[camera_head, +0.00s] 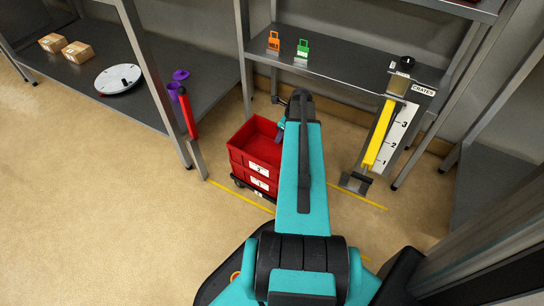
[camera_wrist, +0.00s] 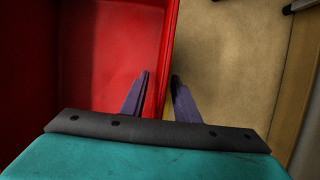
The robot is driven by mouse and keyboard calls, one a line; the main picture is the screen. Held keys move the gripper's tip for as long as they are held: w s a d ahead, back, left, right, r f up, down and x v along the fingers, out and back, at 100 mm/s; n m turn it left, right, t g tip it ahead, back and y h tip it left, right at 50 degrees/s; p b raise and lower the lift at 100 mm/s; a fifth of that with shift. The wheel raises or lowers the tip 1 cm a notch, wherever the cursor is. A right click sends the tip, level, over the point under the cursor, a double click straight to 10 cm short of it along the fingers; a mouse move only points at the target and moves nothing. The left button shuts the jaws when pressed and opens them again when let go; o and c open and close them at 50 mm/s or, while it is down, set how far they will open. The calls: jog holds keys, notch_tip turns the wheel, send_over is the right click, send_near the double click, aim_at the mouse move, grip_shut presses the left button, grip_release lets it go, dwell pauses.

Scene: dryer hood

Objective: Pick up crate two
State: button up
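Red crates (camera_head: 250,150) stand stacked on the floor in the head view. The upper crate carries a label reading 2 and the lower one a label that looks like 1. The upper crate is open-topped and looks empty; its red inside (camera_wrist: 105,50) fills the left of the wrist view. My gripper (camera_wrist: 160,80) has its purple fingers apart, one on the inner side of the crate's right wall and one on the outer side. I cannot tell whether they touch the wall. In the head view my teal arm hides most of the gripper and the crate's right side.
The stack sits on a dark wheeled base (camera_head: 240,184) between yellow floor lines. A CRATES scale board (camera_head: 402,130) with a yellow bar stands at right. A shelf (camera_head: 345,60) holds orange and green tags behind. A shelf post (camera_head: 150,80) stands left; floor at left is clear.

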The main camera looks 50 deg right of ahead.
jog(key=shift+c, duration=0.3)
grip_shut()
jog(key=shift+r, duration=0.1)
jog(key=shift+r+p, duration=1.9)
jog(key=shift+r, duration=3.05)
